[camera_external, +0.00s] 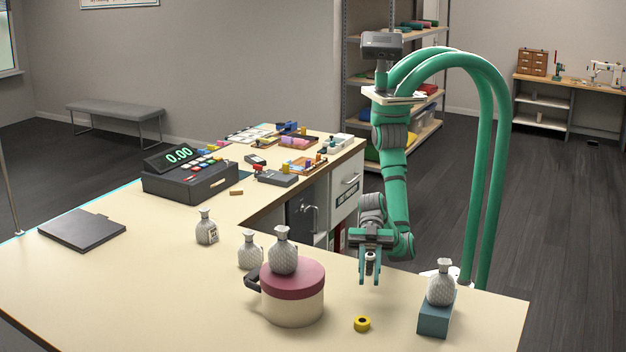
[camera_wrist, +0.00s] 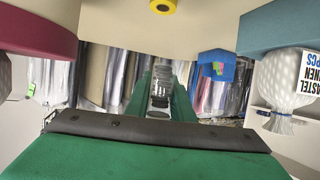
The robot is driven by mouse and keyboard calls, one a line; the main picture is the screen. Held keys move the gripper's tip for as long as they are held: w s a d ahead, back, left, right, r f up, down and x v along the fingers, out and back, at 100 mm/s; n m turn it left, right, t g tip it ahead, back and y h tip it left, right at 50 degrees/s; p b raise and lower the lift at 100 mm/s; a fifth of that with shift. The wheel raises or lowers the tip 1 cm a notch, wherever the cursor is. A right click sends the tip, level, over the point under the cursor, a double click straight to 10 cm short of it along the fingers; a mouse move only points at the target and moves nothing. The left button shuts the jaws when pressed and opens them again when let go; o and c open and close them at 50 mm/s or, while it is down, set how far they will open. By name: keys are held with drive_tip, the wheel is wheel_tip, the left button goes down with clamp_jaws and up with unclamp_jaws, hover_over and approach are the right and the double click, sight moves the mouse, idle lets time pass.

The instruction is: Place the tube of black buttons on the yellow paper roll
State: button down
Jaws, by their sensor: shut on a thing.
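The yellow paper roll (camera_external: 361,324) lies on the cream counter, right of the cream pot. It also shows at the top edge of the wrist view (camera_wrist: 163,6), with a dark centre. My gripper (camera_external: 370,272) points down above the counter, behind and above the roll. It is shut on the tube of black buttons (camera_wrist: 160,92), a small clear and dark tube between the green fingers in the wrist view. In the outside view the tube (camera_external: 369,262) is small and partly hidden by the fingers. The tube is apart from the roll.
A cream pot with a maroon lid (camera_external: 292,300) stands left of the roll, a quilted bottle (camera_external: 283,252) on its lid. A blue block (camera_external: 435,316) with another bottle (camera_external: 440,283) stands to the right. A cash register (camera_external: 190,178) sits farther back. The counter around the roll is clear.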

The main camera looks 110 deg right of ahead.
drive_tip(key=w+a+f, duration=0.1)
drive_tip(key=a+f, duration=0.1)
drive_tip(key=w+a+f, duration=0.1)
drive_tip(key=a+f, duration=0.1)
drive_tip(key=w+a+f, duration=0.1)
drive_tip(key=a+f, duration=0.1)
drive_tip(key=shift+w+f, duration=0.3)
drive_tip(key=f, duration=0.3)
drive_tip(key=shift+a, duration=0.2)
drive_tip(key=shift+w+f, duration=0.15)
drive_tip(key=shift+f, duration=0.05)
drive_tip(key=shift+f, duration=0.1)
drive_tip(key=c, duration=1.5)
unclamp_jaws()
drive_tip(key=shift+c, duration=0.2)
drive_tip(key=shift+d, duration=0.2)
drive_tip(key=v, duration=1.2)
